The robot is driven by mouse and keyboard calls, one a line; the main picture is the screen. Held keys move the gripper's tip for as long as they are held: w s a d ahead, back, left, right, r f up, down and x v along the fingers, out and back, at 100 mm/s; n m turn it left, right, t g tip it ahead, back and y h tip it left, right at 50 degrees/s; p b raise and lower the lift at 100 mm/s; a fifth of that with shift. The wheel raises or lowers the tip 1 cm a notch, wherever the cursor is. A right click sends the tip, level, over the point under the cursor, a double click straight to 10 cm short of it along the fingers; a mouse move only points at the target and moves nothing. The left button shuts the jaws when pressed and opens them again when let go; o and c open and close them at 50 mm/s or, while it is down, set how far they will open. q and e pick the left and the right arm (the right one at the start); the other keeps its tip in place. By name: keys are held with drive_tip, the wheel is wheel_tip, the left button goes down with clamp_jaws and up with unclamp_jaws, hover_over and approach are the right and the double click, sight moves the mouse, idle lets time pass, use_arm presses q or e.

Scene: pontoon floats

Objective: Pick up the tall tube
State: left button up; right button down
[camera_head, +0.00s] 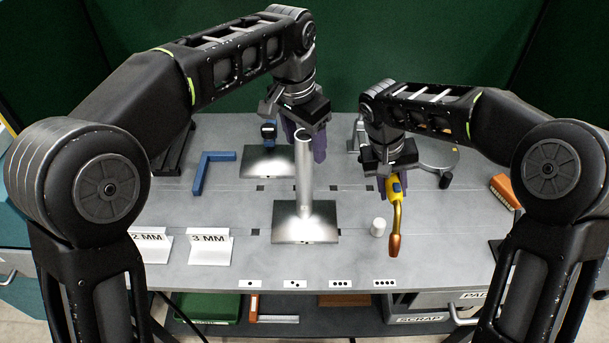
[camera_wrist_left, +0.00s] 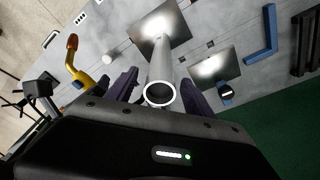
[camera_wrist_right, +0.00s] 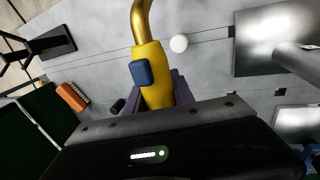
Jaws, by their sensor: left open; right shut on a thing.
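The tall tube (camera_head: 304,180) is a grey metal pipe standing upright on a square metal plate (camera_head: 322,228). Its open round end faces the camera in the left wrist view (camera_wrist_left: 160,92). My left gripper (camera_head: 305,147) is open at the tube's upper end, with one purple finger on each side; whether either finger touches it I cannot tell. My right gripper (camera_head: 392,184) is shut on a yellow torch (camera_head: 396,213) with a blue button and a bent copper nozzle, held above the table. The torch also fills the middle of the right wrist view (camera_wrist_right: 150,62).
A second plate (camera_head: 256,166) with a blue and black piece (camera_head: 268,133) lies behind the tube. A blue angle (camera_head: 208,168) is at left, near the label stands (camera_head: 209,248). A white cylinder (camera_head: 378,227) stands beside the torch. An orange brush-like block (camera_head: 505,191) is at right.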

use_arm(q)
drive_tip(key=shift+w+d+f, duration=0.1)
drive_tip(key=shift+w+f, duration=0.05)
drive_tip(key=shift+f, duration=0.9)
clamp_jaws()
idle(1.0)
